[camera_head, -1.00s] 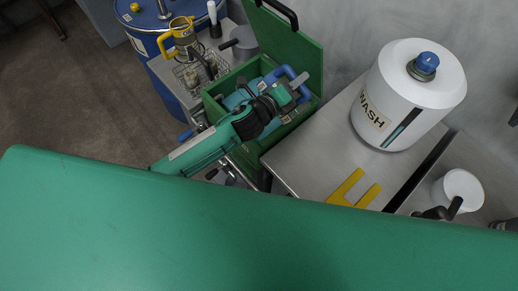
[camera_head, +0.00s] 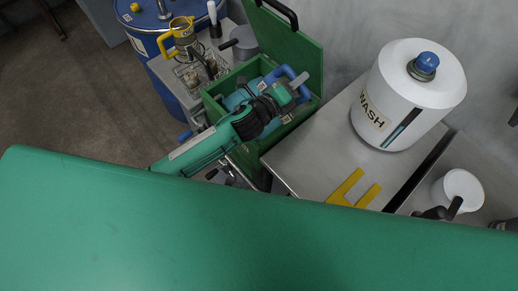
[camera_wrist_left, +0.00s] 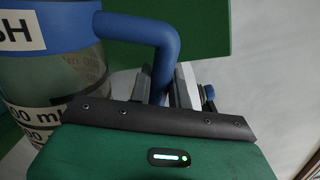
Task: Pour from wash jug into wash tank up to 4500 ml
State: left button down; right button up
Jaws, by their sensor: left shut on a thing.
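The wash tank (camera_head: 402,100) is a white drum labelled WASH, with a blue cap on top and a dark level window on its side. It stands upright on the steel bench. The wash jug (camera_head: 238,97) is inside an open green box and partly hidden by my arm. In the left wrist view the jug (camera_wrist_left: 60,77) is clear, with a blue rim and handle, a label ending in "SH" and partly hidden ml marks. My left gripper (camera_head: 289,90) is shut on the jug's blue handle. My right gripper is not seen. The liquid level cannot be read.
The green box (camera_head: 309,57) has a raised lid behind the jug. A yellow forked piece (camera_head: 346,187) lies on the bench (camera_head: 310,155) before the tank. A white round container (camera_head: 460,186) is at right. A blue drum (camera_head: 148,42) and wire basket are at left.

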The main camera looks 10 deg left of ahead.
pick_arm(q)
jog(key=shift+a+f, duration=0.1)
jog(key=shift+w+a+f+n, duration=0.25)
jog(key=shift+w+a+n, duration=0.15)
jog(key=shift+n, duration=0.2)
jog(key=shift+f+b, duration=0.1)
jog(key=shift+b, duration=0.2)
dwell(1.4)
jog(key=shift+w+a+f+n, duration=0.1)
jog(key=shift+a+f+n, duration=0.15)
jog(key=shift+f+n, duration=0.05)
jog(key=shift+w+a, duration=0.1)
jog(key=shift+a, duration=0.05)
dwell(1.4)
